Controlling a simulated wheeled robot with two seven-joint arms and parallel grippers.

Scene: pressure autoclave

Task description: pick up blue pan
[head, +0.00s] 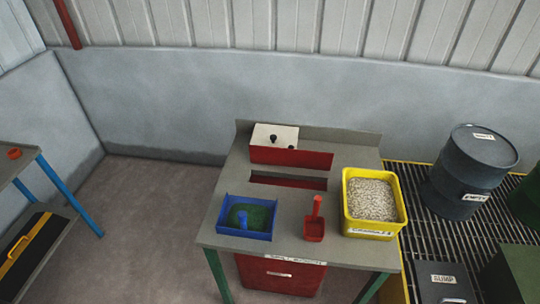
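The blue pan (258,235) is a shallow open tray at the front left of the grey workbench (220,214). Dark green material (258,214) lies inside it, and a small blue piece (241,217) stands up in it. Whether that piece is part of the pan, I cannot tell. Neither of my grippers is in the head view.
A red scoop (314,228) lies right of the pan. A yellow bin (372,235) of pale granules stands at the bench's right. A white-topped red box (275,138) is at the back. Dark drums (467,175) stand on grating to the right. Floor left of the bench is clear.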

